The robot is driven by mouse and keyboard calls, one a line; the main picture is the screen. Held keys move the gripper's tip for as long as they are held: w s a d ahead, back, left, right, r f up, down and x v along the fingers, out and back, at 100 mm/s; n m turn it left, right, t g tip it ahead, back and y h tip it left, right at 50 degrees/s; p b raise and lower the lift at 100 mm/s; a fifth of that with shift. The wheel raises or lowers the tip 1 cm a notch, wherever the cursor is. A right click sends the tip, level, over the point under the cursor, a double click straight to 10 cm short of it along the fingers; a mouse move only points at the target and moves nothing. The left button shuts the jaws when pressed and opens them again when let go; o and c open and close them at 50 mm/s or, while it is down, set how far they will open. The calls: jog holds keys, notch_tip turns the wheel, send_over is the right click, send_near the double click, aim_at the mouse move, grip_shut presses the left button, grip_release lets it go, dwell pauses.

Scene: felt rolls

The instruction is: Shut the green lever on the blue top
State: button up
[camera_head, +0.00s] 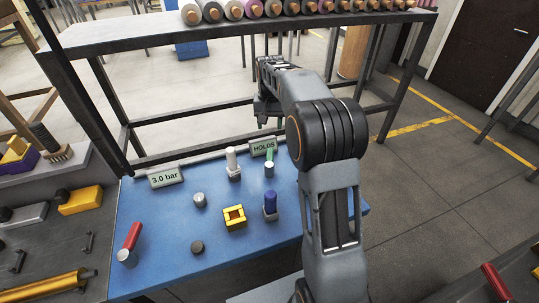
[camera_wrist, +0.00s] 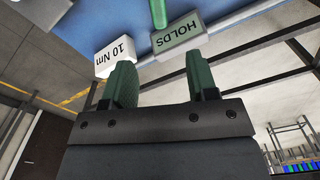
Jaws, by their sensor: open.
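The blue top (camera_head: 170,215) carries several coloured levers. The green lever (camera_head: 270,154) stands up from a grey round base at the back of the top, in front of the HOLDS sign (camera_head: 263,148). In the wrist view a green bar, seemingly the same lever (camera_wrist: 158,12), is cut off by the top edge. My gripper (camera_head: 268,121) is open and empty, above and behind the green lever, apart from it. In the wrist view its two green fingers (camera_wrist: 160,66) are spread, with nothing between them.
A white lever (camera_head: 232,159) stands left of the green one, and a blue lever (camera_head: 270,201) stands in front. A yellow block (camera_head: 234,217) and grey knobs sit mid-top. A 10 Nm sign (camera_wrist: 121,50) is near my fingers.

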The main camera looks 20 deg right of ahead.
aim_at(270, 154)
jog(key=f, duration=1.3)
jog(key=shift+s+f, duration=0.2)
jog(key=shift+s, duration=0.05)
jog(key=shift+c, duration=0.3)
grip_shut()
